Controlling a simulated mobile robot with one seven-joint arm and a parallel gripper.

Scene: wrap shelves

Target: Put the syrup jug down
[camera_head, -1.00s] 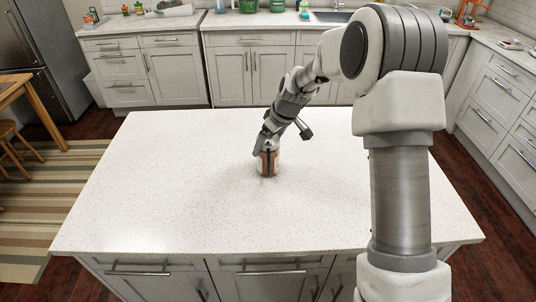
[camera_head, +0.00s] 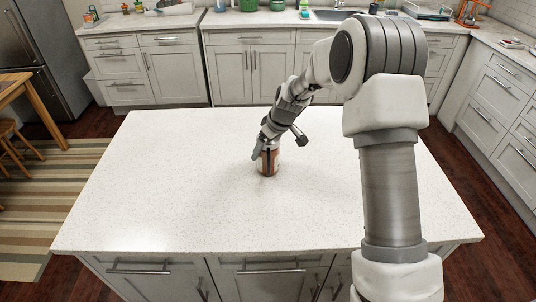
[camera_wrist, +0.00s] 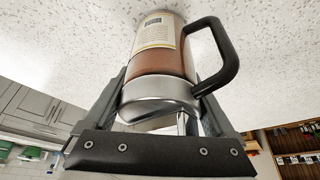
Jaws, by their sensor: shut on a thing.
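The syrup jug (camera_head: 269,161) is brown with a pale label and stands upright, or nearly so, at the middle of the white speckled island top (camera_head: 180,190). In the wrist view the jug (camera_wrist: 162,62) shows a silver lid and a black handle at its right. My gripper (camera_head: 265,152) reaches down from above and is shut on the jug, with a finger on either side of it. The jug's base looks to be at the countertop; whether it bears fully on it cannot be told.
The island top around the jug is clear. Counters with drawers (camera_head: 250,70) run along the back and the right side. A fridge (camera_head: 40,60) and a wooden table with a stool (camera_head: 10,135) stand at the left.

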